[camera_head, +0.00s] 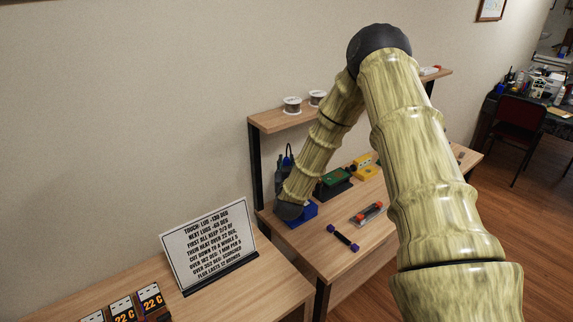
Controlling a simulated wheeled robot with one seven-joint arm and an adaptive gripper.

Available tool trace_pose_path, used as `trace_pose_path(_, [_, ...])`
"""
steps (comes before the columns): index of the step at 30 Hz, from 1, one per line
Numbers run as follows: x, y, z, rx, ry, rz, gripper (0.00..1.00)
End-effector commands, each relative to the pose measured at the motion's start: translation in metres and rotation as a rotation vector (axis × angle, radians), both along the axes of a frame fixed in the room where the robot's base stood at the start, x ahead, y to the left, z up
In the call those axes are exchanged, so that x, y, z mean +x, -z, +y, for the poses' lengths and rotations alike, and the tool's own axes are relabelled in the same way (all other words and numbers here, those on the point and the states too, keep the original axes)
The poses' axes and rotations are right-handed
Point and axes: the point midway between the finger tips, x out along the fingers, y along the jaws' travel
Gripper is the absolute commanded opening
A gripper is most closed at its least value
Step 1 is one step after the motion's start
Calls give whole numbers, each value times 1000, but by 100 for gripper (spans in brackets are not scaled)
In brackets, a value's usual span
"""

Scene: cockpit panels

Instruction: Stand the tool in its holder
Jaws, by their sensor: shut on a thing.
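My arm reaches over the far workbench and bends down to a dark wrist joint near its left end. A dark grey shape just beyond the wrist, partly behind my forearm, looks like my gripper (283,168). I cannot tell which thing is the tool's holder.
A green device (335,181), a yellow device (365,168), a red-ended grey item (367,213) and a purple-ended bar (343,238) are on the bench. A shelf (276,121) with spools (292,106) rises behind. A sign (209,243) stands on the nearer table.

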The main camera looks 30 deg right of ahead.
Motion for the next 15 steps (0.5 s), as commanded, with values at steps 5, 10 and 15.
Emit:
trace_pose_path(5, [0,10,0,-1,0,1,1])
trace_pose_path(10, [0,18,0,-1,0,1,1])
trace_pose_path(15, [0,26,0,-1,0,1,1])
